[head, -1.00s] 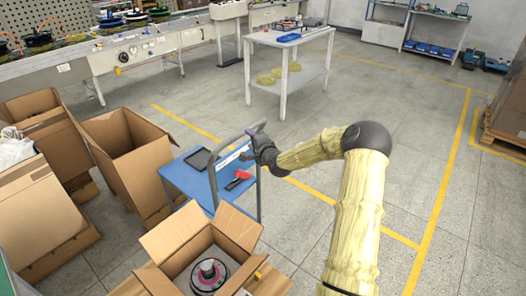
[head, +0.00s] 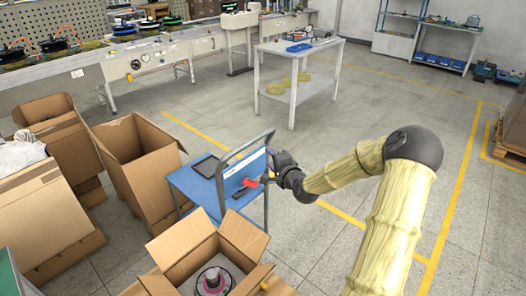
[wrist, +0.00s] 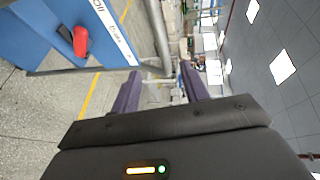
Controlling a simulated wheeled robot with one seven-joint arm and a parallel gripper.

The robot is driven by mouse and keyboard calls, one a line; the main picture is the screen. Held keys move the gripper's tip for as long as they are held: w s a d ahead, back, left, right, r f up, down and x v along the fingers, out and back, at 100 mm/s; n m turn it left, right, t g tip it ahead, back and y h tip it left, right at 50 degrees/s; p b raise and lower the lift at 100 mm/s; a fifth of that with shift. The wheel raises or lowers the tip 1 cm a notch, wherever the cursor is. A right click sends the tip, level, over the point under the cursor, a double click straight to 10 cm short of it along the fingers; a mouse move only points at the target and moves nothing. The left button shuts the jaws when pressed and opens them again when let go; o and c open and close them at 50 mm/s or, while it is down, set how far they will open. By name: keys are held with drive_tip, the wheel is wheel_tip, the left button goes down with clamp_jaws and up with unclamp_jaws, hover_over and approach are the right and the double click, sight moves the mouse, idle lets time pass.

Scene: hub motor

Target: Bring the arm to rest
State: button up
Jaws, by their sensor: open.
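My arm, in a yellowish cover with dark joints, reaches in from the right of the head view. My gripper (head: 271,160) is at its end, close to the grey handle frame of the blue cart (head: 188,184). In the wrist view my gripper (wrist: 160,82) shows two dark fingers spread apart with nothing between them. Whether it touches the frame cannot be told from the head view.
The cart carries a black tablet (head: 206,167) and a red-handled tool (head: 249,183). Open cardboard boxes (head: 142,150) stand at left; one in front (head: 180,250) holds a motor (head: 213,281). A white table (head: 291,84) stands behind.

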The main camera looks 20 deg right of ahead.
drive_tip(key=s+a+f+n+g, duration=0.4)
drive_tip(key=s+a+n+g, duration=0.3)
drive_tip(key=s+a+n, duration=0.25)
drive_tip(key=s+a+r+n+g+h, duration=0.1)
drive_tip(key=s+n+g, duration=0.1)
drive_tip(key=s, duration=0.5)
drive_tip(key=s+a+r+n+g, duration=0.1)
drive_tip(key=s+a+n+g, duration=0.1)
drive_tip(key=s, duration=0.5)
drive_tip(key=s+a+r+n+g+h, duration=0.1)
drive_tip(key=s+r+n+g, duration=0.15)
drive_tip(key=s, duration=0.55)
drive_tip(key=w+p+v, duration=0.2)
drive_tip(key=p+v, duration=1)
drive_tip(key=p, duration=0.1)
drive_tip(key=shift+w+r, duration=0.4)
drive_tip(key=shift+w, duration=0.3)
drive_tip(key=shift+s, duration=0.1)
drive_tip(key=shift+d, duration=0.1)
